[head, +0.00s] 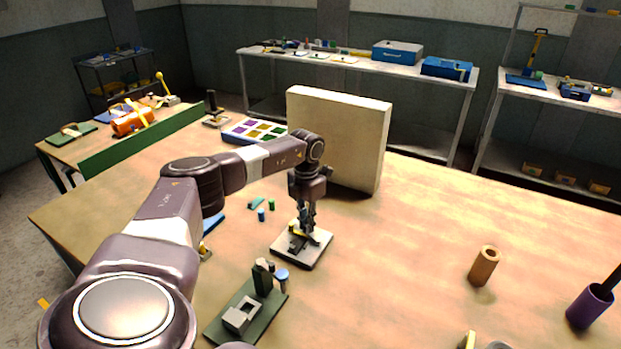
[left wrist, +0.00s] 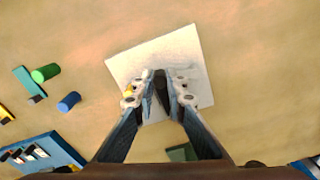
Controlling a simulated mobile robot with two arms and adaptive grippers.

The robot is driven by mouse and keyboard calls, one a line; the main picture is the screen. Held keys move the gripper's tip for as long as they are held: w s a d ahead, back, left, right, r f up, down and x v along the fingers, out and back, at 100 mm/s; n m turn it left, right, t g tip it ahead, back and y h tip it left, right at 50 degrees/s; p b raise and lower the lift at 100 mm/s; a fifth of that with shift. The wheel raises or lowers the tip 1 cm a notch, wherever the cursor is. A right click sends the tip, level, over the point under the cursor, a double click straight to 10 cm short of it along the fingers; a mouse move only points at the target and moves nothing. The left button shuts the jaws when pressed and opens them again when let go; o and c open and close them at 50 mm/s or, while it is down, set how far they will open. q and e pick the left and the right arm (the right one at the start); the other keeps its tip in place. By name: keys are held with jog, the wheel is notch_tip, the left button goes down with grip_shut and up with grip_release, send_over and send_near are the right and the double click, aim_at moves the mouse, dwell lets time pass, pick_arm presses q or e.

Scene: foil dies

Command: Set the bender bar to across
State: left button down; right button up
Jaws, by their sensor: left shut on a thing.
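The bender is a pale square plate (head: 316,254) on the wooden table, with dark parts and a small yellow part on top. My left gripper (head: 304,228) points down over the plate. In the left wrist view my left gripper (left wrist: 161,98) is shut on a dark upright piece, the bender bar (left wrist: 161,82), above the plate (left wrist: 190,45). The fingers hide much of the bar, so its exact angle on the plate is hard to tell. My right gripper is not seen.
A green base with a grey block (head: 242,315) stands in front of the plate. Small blue and green cylinders (head: 261,215) lie to its left. A tall cream panel (head: 338,135) stands behind. A brown cylinder (head: 484,266) and purple holder (head: 590,307) stand right; the table between is clear.

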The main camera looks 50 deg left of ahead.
pick_arm(q)
jog(key=shift+s+r+n+p, duration=0.1)
jog(key=shift+s+n+p, duration=0.35)
jog(key=shift+n, duration=0.45)
jog(key=shift+s+n+p, duration=0.3)
jog(key=shift+n+p, duration=0.2)
jog(key=shift+n, duration=0.4)
jog(key=shift+d, duration=0.1)
jog(key=c, duration=1.9)
grip_release()
jog(key=shift+s, duration=0.1)
jog(key=shift+c, duration=0.2)
notch_tip(320, 180, up, 12)
